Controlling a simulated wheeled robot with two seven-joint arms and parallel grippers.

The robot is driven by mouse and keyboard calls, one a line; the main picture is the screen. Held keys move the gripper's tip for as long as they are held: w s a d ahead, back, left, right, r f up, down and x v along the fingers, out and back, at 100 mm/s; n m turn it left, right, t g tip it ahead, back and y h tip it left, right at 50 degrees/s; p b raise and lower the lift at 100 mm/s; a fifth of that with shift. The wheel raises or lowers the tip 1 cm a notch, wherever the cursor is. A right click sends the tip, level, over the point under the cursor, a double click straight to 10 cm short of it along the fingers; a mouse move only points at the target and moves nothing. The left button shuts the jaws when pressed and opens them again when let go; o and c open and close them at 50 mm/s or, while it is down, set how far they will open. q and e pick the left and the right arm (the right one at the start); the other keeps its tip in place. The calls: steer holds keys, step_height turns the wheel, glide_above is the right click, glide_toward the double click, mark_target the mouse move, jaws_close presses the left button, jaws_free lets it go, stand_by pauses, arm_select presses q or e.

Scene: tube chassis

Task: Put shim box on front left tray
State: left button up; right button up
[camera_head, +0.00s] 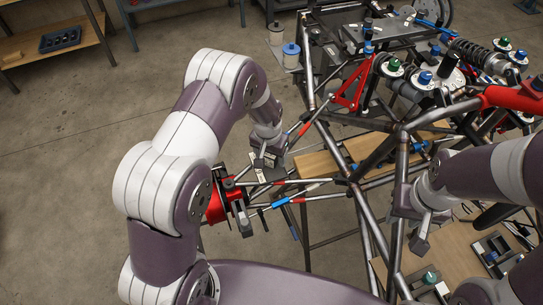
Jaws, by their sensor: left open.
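My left gripper (266,172) is open and points down beside the left side of the tube chassis (372,215), above the suspension rods. I cannot tell whether anything lies between its fingers. My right gripper (421,240) hangs over the right part of the chassis, and its fingers are too small to read. I cannot pick out the shim box for certain. A flat wooden board (318,166) lies across the chassis just right of my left gripper. Which surface is the front left tray is not clear.
Red and blue rods (281,202) and a red hub (217,204) stick out below my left gripper. A wooden surface (455,250) at lower right bears several small parts. A bench (40,45) is at far left; open floor lies between.

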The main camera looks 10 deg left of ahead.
arm_select(q)
step_height(320, 180, up, 11)
steer(key=s+b, duration=0.2)
steer(key=s+a+r+n, duration=0.1)
steer(key=s+a, duration=0.1)
steer(key=s, duration=0.6)
steer(key=s+a+r+n, duration=0.1)
steer(key=s+a+r, duration=0.1)
steer(key=s, duration=0.7)
steer(key=shift+a, duration=0.15)
steer(key=shift+s, duration=0.2)
steer(key=shift+w, duration=0.1)
